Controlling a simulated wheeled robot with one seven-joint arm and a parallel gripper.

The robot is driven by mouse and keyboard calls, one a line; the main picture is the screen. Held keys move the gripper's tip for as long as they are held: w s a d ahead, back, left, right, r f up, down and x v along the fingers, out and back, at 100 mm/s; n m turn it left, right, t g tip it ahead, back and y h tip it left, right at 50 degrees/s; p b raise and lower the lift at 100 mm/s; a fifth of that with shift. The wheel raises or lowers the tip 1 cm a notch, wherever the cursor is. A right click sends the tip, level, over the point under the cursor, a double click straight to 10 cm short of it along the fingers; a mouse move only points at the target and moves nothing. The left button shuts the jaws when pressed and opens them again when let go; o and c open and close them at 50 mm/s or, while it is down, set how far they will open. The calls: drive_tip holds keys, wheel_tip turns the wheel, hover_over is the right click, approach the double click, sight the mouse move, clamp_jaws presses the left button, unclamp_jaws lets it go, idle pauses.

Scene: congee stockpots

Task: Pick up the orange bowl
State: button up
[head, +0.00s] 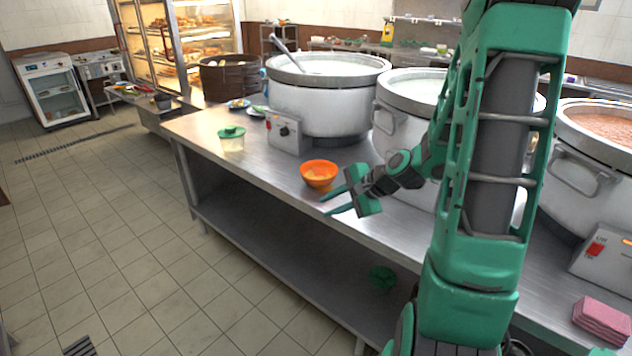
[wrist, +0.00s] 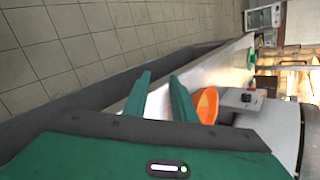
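The orange bowl (head: 319,174) stands upright on the steel counter (head: 255,175), near its front edge. My gripper (head: 324,206) is just to the right of the bowl in the head view, with its two green fingers apart and nothing between them. In the wrist view the bowl (wrist: 207,105) shows just right of the right finger, beyond my gripper (wrist: 160,84). The bowl is apart from the space between the fingers. Whether a finger touches it I cannot tell.
More stockpots (head: 405,105) line the counter to the right. Pink cloths (head: 601,318) lie at the far right.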

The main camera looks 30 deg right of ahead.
sight(311, 179)
drive_tip(key=w+d+m+t, duration=0.1)
drive_tip(key=w+d+m, duration=0.1)
drive_tip(key=m, duration=0.1)
drive_tip(key=w+d+r+m+t, duration=0.1)
drive_tip(key=w+d+m+t, duration=0.1)
drive_tip(key=m, duration=0.1)
drive_tip(key=w+d+r+m+t, duration=0.1)
drive_tip(key=w+d+m+t, duration=0.1)
drive_tip(key=m, duration=0.1)
drive_tip(key=shift+w+h, duration=0.35)
drive_tip(key=shift+h, duration=0.05)
drive_tip(key=x, duration=0.5)
drive_tip(key=shift+a+x, duration=0.15)
drive_tip(key=shift+x, duration=1.25)
drive_tip(key=shift+a+x, duration=0.15)
drive_tip(key=shift+x, duration=1.25)
drive_tip(key=shift+s, duration=0.1)
clamp_jaws()
